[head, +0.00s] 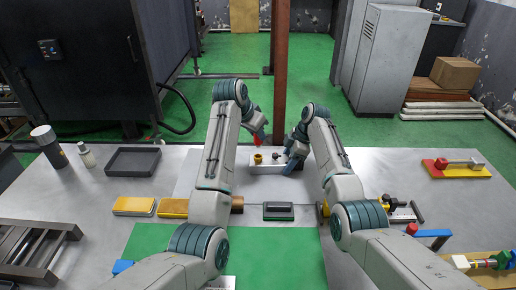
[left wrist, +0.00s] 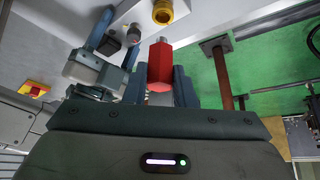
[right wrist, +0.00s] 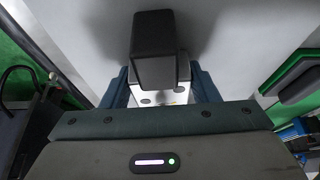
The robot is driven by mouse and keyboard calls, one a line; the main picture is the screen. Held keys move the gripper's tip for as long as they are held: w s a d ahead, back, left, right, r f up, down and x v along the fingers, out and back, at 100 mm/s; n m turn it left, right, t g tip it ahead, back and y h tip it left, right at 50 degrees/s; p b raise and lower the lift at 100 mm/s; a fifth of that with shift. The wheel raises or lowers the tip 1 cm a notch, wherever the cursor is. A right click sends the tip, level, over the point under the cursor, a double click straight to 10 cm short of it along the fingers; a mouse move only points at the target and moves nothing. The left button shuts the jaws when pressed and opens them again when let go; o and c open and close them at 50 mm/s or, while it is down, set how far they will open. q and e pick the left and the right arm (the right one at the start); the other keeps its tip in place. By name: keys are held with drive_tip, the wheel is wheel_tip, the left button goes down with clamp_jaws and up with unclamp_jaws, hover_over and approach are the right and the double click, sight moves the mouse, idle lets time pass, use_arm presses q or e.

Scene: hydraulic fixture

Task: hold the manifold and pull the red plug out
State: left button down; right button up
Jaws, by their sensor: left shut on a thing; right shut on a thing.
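The manifold (head: 262,169) is a pale block on the table, with a yellow fitting (head: 257,157) and a dark fitting (head: 276,156) on top. My left gripper (head: 259,134) is shut on the red plug (left wrist: 160,64) and holds it above the manifold. In the left wrist view the plug's narrower end is apart from the yellow fitting (left wrist: 164,12). My right gripper (head: 290,161) is shut on the manifold's right end. In the right wrist view the manifold (right wrist: 160,95) lies between the fingers, with a black block (right wrist: 155,48) in front, partly covering it.
A grey tray (head: 133,160) and bottles stand at the left. Yellow blocks (head: 134,206) and a dark-handled block (head: 278,211) lie nearer, by the green mat (head: 290,245). A red-and-yellow fixture (head: 457,168) is at the right. A brown post (head: 280,75) stands behind the table.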

drive_tip(key=o, duration=1.3)
drive_tip(key=shift+c, duration=0.2)
